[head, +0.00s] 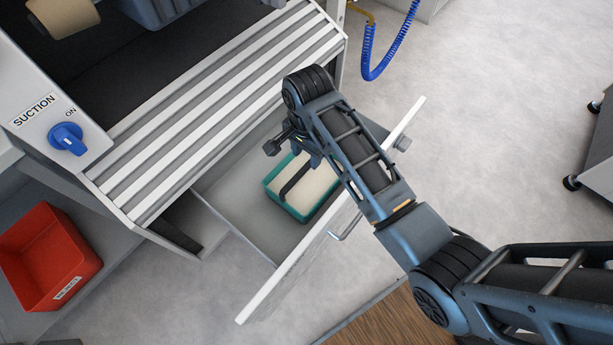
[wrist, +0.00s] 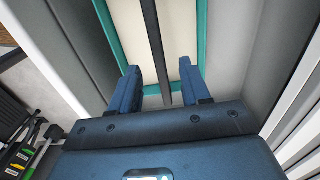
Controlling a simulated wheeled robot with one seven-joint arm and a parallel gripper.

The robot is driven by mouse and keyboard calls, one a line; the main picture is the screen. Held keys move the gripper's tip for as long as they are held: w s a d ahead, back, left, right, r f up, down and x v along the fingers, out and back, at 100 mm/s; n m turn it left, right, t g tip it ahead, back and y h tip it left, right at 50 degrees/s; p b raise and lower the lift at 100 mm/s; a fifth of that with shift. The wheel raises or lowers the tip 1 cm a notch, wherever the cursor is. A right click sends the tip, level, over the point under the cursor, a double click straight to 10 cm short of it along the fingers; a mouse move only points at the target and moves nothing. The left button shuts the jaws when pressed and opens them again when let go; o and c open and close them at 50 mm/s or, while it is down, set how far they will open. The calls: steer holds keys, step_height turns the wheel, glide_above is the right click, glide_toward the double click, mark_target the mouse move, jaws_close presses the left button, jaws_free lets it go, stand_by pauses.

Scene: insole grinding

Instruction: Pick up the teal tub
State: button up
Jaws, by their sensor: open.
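The teal tub (head: 271,182) sits inside an open drawer in the head view. It has a teal rim and cream contents with a dark strip across the middle. In the wrist view the tub (wrist: 204,35) lies beyond my fingers, its two long teal walls running up the picture. My gripper (head: 298,148) is above the tub's far end in the head view; my arm hides part of the tub. In the wrist view my gripper (wrist: 160,85) is open, with its two fingers apart over the tub and nothing held. I cannot tell the exact height gap.
The drawer (head: 232,188) has a raised front panel (head: 290,265) with a handle (head: 345,222). A slatted grey bench (head: 215,95) overhangs its back. A red bin (head: 50,255) stands at the left. A suction switch (head: 67,138) is at upper left.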

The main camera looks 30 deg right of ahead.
mark_target(307, 165)
steer(key=shift+f, duration=3.85)
steer(key=shift+c, duration=0.3)
jaws_close()
